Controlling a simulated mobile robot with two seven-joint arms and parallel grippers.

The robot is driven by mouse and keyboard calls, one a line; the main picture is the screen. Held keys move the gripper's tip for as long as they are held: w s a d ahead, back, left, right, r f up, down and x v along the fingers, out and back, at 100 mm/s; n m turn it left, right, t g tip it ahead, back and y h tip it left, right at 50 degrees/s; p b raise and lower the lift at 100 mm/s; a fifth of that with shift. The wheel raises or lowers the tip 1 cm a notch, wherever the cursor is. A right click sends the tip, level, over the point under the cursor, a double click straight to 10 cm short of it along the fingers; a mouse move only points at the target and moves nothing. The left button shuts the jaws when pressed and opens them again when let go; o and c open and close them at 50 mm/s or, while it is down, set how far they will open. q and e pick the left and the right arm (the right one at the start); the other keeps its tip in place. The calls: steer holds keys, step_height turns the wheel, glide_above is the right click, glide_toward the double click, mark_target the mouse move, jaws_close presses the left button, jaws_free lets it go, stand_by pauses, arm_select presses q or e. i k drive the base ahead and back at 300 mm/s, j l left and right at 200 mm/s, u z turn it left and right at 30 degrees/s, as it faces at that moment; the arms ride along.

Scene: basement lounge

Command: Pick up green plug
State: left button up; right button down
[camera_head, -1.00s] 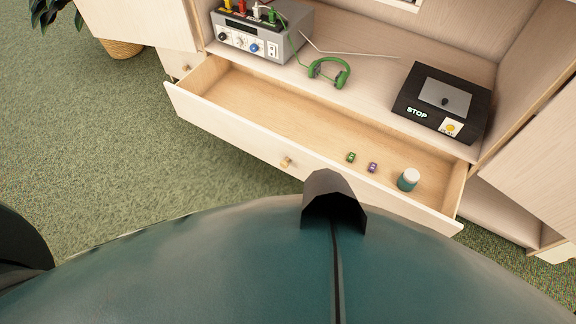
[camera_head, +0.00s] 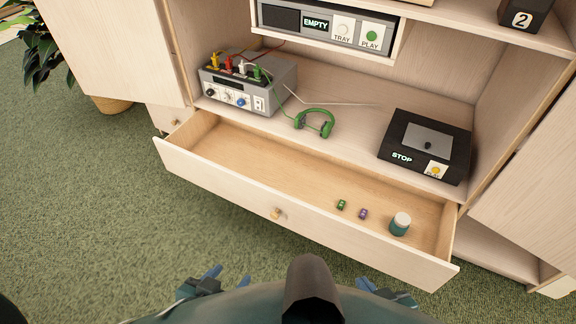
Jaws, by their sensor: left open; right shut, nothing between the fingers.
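The green plug (camera_head: 257,73) sits in the top of a grey box (camera_head: 250,92) on the cabinet shelf, at the right end of a row with a yellow, a red and a white plug. A green cable runs from its area to green headphones (camera_head: 315,122) lying on the shelf. My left gripper (camera_head: 226,280) is open and empty at the bottom of the view, in front of the drawer and far from the plug. My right gripper (camera_head: 388,290) is shut and empty, low and to the right, also far from it.
An open drawer (camera_head: 215,176) juts out below the shelf, holding a small green item (camera_head: 341,204), a purple item (camera_head: 363,214) and a jar (camera_head: 400,224). A black STOP box (camera_head: 428,145) stands right. A player (camera_head: 330,27) hangs above. Cabinet doors stand open at both sides.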

mark_target(257, 73)
steer(key=z, duration=0.3)
steer(key=j+z, duration=0.25)
steer(key=z, duration=0.15)
steer(key=j+z, duration=0.5)
steer(key=z, duration=0.25)
steer(key=j+z, duration=0.15)
steer(key=j, duration=0.2)
steer(key=k+j+z, duration=0.2)
steer(key=j, duration=0.15)
steer(key=j+z, duration=0.15)
steer(key=j, duration=0.2)
steer(key=k+j, duration=0.15)
steer(key=j, duration=0.2)
steer(key=k+j+z, duration=0.1)
steer(key=j, duration=0.25)
steer(key=k+j+z, duration=0.1)
steer(key=k+j, duration=0.15)
